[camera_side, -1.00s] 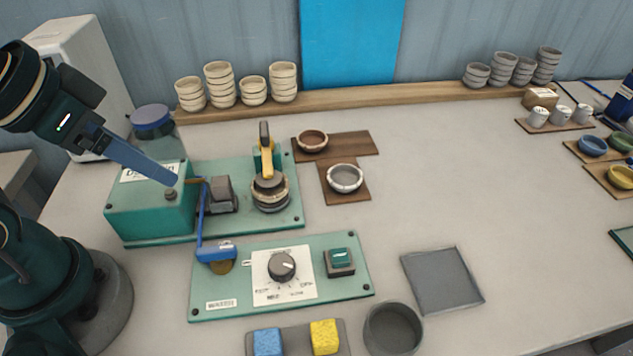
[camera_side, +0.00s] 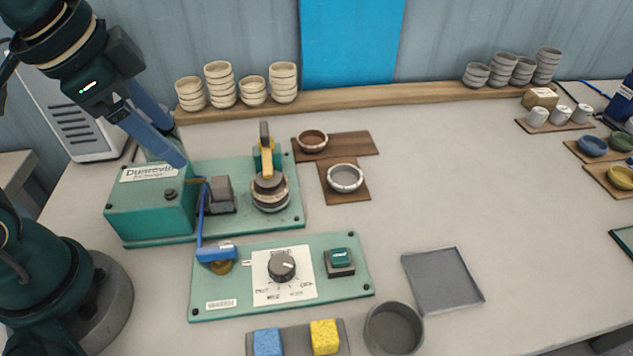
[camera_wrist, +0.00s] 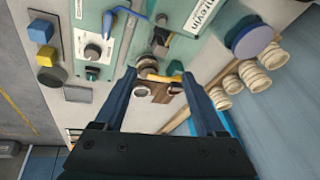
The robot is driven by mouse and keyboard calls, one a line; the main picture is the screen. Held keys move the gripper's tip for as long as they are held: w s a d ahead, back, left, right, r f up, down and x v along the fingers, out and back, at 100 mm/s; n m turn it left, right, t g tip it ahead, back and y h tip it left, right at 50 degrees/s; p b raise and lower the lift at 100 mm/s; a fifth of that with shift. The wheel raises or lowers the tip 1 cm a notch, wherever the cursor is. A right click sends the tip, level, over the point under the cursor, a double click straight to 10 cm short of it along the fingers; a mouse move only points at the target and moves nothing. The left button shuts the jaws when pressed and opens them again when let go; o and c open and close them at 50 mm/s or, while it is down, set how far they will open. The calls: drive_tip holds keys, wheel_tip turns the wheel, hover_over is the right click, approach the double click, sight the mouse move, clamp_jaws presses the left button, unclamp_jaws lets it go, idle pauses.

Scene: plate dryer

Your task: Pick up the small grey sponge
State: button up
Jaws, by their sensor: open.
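My gripper (camera_side: 177,146) is open and empty, raised at the left over the green box of the machine. In the wrist view its two blue fingers (camera_wrist: 160,82) are spread wide with nothing held between them. No small grey sponge can be clearly made out. A blue sponge (camera_side: 268,342) and a yellow sponge (camera_side: 325,337) stand on a grey tray (camera_side: 297,330) at the front, far below and right of my gripper. A small grey-brown block (camera_side: 221,190) sits on the machine beside the green box; I cannot tell if it is a sponge.
The green machine (camera_side: 290,213) and a control panel with a dial (camera_side: 347,285) lie between my gripper and the sponges. A grey round dish (camera_side: 393,328) and a flat grey tray (camera_side: 442,280) are at front right. Stacked bowls (camera_side: 220,85) line the back. The table's middle right is clear.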

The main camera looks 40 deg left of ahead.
sight(219, 181)
drive_tip(key=w+f+m+g, duration=0.1)
drive_tip(key=w+f+g, duration=0.1)
drive_tip(key=w+f, duration=0.1)
drive_tip(key=w+f+m+g, duration=0.2)
drive_tip(key=f, duration=0.1)
drive_tip(key=shift+w, duration=0.4)
drive_tip(key=shift+s+f, duration=0.1)
drive_tip(key=shift+f, duration=3.05)
clamp_jaws()
